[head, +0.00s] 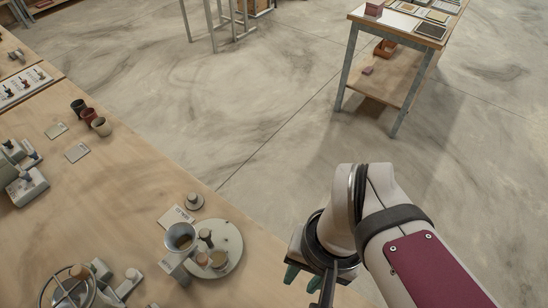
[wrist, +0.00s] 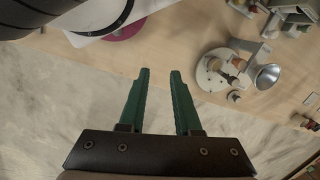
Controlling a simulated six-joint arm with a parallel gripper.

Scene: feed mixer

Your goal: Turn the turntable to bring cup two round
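The turntable (head: 232,240) is a pale round disc near the table's right edge in the head view. It also shows at upper right in the wrist view (wrist: 203,80). Small brown and grey pieces stand on it, including a brown-topped cup or peg (head: 205,236). I cannot read which is cup two. A grey metal funnel (head: 181,236) on a stand overhangs the disc's left side. My gripper (wrist: 160,72) has green fingers, apart with nothing between them. It is right of the turntable in the head view, beyond the table edge and touching nothing.
A small round knob (head: 194,201) and a printed card (head: 175,217) lie behind the turntable. A handwheel (head: 68,290) and fittings stand at its left. Three cups (head: 88,117) stand farther back. Concrete floor lies open beyond the table; a second bench (head: 385,80) stands far right.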

